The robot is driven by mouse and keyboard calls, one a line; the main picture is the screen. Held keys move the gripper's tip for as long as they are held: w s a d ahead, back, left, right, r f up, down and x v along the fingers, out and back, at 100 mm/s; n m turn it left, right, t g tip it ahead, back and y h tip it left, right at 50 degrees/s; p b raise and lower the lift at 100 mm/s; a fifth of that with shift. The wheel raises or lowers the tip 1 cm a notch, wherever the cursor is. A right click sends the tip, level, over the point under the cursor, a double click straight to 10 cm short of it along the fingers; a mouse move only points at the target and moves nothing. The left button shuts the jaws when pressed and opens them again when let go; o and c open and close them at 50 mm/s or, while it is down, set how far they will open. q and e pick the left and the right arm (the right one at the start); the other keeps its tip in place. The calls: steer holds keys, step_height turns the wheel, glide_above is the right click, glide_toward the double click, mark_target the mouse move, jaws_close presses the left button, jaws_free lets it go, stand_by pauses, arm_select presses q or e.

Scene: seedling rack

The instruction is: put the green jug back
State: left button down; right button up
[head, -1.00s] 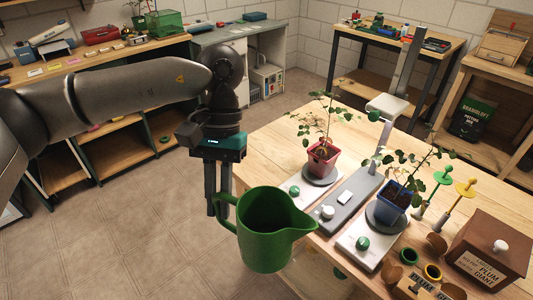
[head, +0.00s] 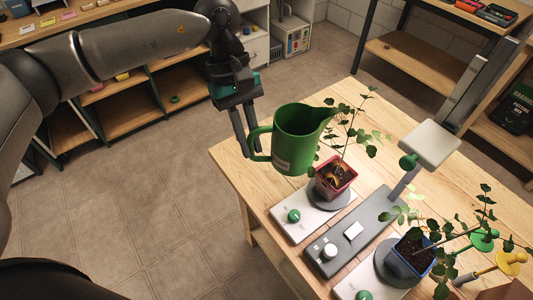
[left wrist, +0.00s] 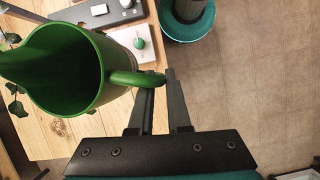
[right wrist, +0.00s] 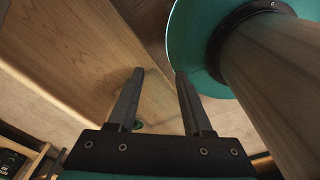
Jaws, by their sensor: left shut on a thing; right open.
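The green jug (head: 297,140) is upright over the left part of the wooden table, beside the red pot, with its spout to the right. My left gripper (head: 246,152) is shut on its handle. In the left wrist view the jug (left wrist: 62,70) shows its open mouth from above, and the handle lies between the fingertips (left wrist: 157,78). I cannot tell whether the jug's base touches the table. My right gripper (right wrist: 158,73) is open and empty, beside a wooden surface in the right wrist view.
A plant in a red pot (head: 336,178) stands just right of the jug. A plant in a blue pot (head: 411,257) stands nearer, on a round grey plate. A grey panel (head: 345,240) lies between them. A white plate on a post (head: 430,143) rises behind. Wooden tabletop (head: 258,182) left of the red pot is bare.

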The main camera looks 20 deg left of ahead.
mark_target(282, 125)
arm_select(q)
steer(key=w+d+r+n+t+p, duration=0.1)
steer(key=w+n+t+p, duration=0.1)
steer(key=n, duration=0.3)
steer(key=w+r+n+t+p, duration=0.1)
steer(key=w+n+t+p, duration=0.1)
steer(key=n, duration=0.4)
steer(key=w+d+r+n+t+p, duration=0.1)
steer(key=n+t+p, duration=0.1)
steer(key=n, duration=0.3)
steer(key=shift+w+d+r+n, duration=0.25)
steer(key=shift+w+d+n, duration=0.1)
steer(key=shift+w+n, duration=0.05)
steer(key=shift+f+b, duration=0.5)
steer(key=shift+f, duration=9.5)
arm_select(e)
steer(key=shift+s+r, duration=0.2)
steer(key=shift+r, duration=0.7)
steer(key=shift+s+r, duration=0.15)
steer(key=shift+r, duration=0.8)
steer(key=shift+s+r, duration=0.2)
steer(key=shift+r, duration=0.7)
arm_select(q)
steer(key=shift+f, duration=0.15)
steer(key=c, duration=0.9)
jaws_free()
arm_select(e)
steer(key=shift+f, duration=0.1)
